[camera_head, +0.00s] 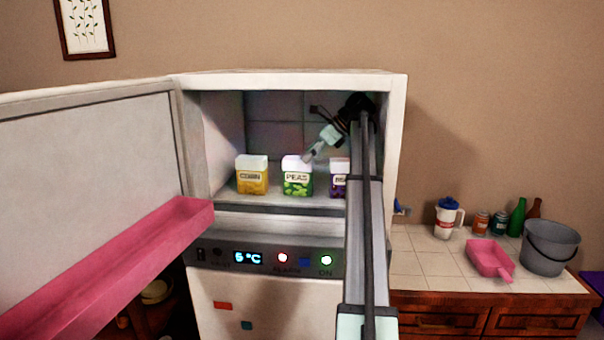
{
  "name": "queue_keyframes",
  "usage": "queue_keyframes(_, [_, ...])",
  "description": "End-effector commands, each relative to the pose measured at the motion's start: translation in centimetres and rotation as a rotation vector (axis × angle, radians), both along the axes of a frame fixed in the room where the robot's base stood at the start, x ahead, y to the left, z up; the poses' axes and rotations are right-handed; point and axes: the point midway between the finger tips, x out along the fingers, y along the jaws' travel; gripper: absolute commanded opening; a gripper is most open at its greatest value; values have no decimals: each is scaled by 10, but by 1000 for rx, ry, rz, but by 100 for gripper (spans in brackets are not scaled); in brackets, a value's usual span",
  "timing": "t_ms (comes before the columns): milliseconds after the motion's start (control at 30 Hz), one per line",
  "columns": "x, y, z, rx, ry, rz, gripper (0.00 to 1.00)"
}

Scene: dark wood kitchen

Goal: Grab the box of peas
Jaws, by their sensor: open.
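The box of peas (297,182) is a small green container with a white lid and a label reading PEAS. It stands upright on the fridge shelf (285,203), between two similar boxes. My gripper (308,157) is inside the open fridge, its fingertips close to the upper right of the peas box. The gripper is open. I cannot tell whether the fingertips touch the lid or are only in front of it. My arm comes in from the lower right and crosses the right side of the fridge opening.
A yellow CORN box (252,180) stands left of the peas. A purple box (338,186) stands right, partly hidden by my arm. The fridge door (90,170) with its pink shelf (120,260) stands open at left. The counter at right holds a grey bucket (549,252) and pink scoop (489,258).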

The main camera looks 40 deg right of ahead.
Motion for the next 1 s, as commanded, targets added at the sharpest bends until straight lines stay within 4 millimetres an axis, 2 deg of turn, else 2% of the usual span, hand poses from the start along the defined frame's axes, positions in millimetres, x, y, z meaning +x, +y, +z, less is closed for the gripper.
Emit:
queue_keyframes(467, [19,16,-22,6,5,-4,81])
queue_keyframes(800, [42,33,-50,6,5,-4,81])
queue_keyframes(1000, [43,33,-52,5,4,-5,81])
